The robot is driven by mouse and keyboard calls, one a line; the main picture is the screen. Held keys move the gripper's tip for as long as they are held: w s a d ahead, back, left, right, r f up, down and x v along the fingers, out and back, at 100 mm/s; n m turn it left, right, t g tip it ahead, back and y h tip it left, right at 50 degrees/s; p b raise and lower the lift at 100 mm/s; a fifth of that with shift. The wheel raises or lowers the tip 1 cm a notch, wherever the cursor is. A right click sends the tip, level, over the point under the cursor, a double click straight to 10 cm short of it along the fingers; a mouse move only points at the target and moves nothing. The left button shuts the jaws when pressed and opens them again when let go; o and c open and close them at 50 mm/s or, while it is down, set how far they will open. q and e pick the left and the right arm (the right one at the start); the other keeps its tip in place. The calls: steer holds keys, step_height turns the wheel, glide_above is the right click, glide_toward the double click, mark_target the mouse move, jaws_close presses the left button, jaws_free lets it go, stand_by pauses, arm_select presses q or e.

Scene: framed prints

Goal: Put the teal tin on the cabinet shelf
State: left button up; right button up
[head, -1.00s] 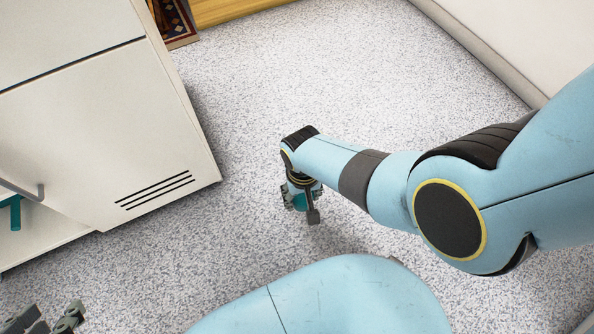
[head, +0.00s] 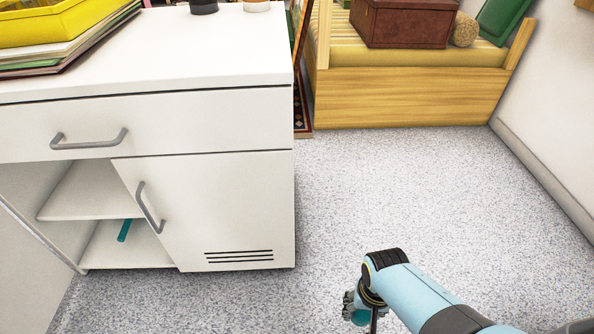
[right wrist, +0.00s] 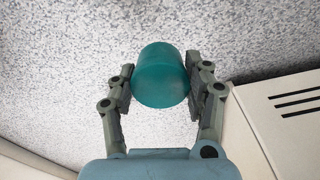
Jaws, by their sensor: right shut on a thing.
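The teal tin (right wrist: 160,76) is a short, smooth cylinder. In the right wrist view it sits between both fingers of my right gripper (right wrist: 161,88), which is shut on it. In the head view the right gripper (head: 356,306) is at the bottom, right of the cabinet and above the speckled floor, with a bit of teal showing. The white cabinet (head: 225,205) stands at left. Its open bay holds a middle shelf (head: 85,192) and a lower floor, where a slim teal object (head: 124,230) shows. My left gripper is out of view.
A cabinet door handle (head: 150,208) stands beside the open bay, below a drawer handle (head: 90,140). A yellow tray (head: 60,28) lies on the cabinet top. A wooden bench (head: 410,95) bears a brown box (head: 403,22) at the back. Floor right of the cabinet is clear.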

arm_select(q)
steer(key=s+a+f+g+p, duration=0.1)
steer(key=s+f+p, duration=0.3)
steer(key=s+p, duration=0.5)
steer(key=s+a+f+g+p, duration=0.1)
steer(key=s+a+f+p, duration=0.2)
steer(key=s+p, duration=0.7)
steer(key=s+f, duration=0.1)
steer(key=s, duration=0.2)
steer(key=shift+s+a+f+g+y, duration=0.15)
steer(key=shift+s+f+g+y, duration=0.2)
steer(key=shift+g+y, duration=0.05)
arm_select(e)
steer(key=w+r+t, duration=0.1)
steer(key=w+r, duration=0.3)
steer(key=r, duration=1)
steer(key=w+r+t, duration=0.1)
steer(key=w+r, duration=0.4)
steer(key=r, duration=0.9)
